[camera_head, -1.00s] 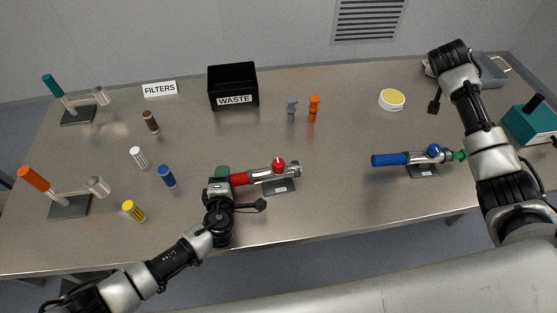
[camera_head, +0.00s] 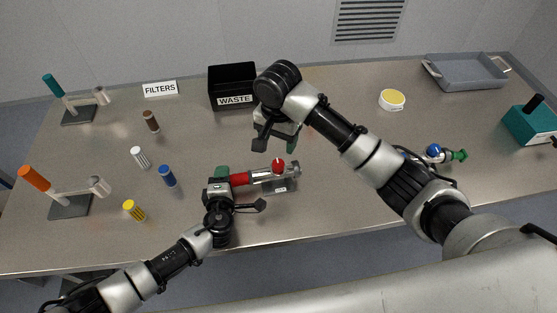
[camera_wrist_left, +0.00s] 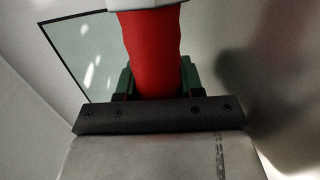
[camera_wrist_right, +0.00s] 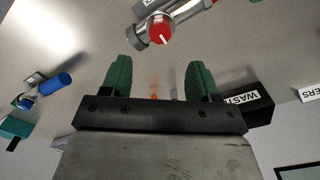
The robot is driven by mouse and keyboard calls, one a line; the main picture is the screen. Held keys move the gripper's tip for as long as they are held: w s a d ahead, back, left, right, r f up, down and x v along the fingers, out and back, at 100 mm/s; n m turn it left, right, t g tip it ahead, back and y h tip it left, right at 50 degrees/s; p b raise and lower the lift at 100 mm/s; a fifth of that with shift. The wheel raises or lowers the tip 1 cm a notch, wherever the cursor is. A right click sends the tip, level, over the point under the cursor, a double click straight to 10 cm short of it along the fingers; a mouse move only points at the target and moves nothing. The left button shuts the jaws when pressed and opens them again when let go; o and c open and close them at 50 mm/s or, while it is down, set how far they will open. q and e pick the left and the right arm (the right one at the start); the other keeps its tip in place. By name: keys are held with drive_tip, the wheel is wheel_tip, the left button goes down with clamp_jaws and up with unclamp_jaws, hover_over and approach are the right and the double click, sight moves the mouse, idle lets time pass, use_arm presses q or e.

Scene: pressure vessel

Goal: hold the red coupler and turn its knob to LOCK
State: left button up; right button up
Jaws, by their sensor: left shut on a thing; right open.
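The red coupler (camera_head: 240,179) lies on a small stand on the table in the head view, its silver body pointing right. Its red knob (camera_head: 278,165) sits on top of the body; the right wrist view shows this knob (camera_wrist_right: 161,29) with a white mark. My left gripper (camera_head: 221,178) is shut on the coupler's red sleeve, which fills the left wrist view (camera_wrist_left: 152,55) between green fingers. My right gripper (camera_head: 277,143) is open and empty, above and just behind the knob. Its green fingers also show in the right wrist view (camera_wrist_right: 160,80), apart from the knob.
A blue coupler (camera_head: 433,151) lies to the right, partly hidden by my right arm. The black WASTE bin (camera_head: 226,78) stands behind. A grey tray (camera_head: 465,75) is at the back right.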

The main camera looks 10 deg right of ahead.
sight(278, 163)
wheel_tip(278, 163, down, 9)
drive_tip(key=shift+f, duration=0.1)
idle(0.3)
drive_tip(key=c, duration=0.9)
drive_tip(key=shift+c, duration=0.2)
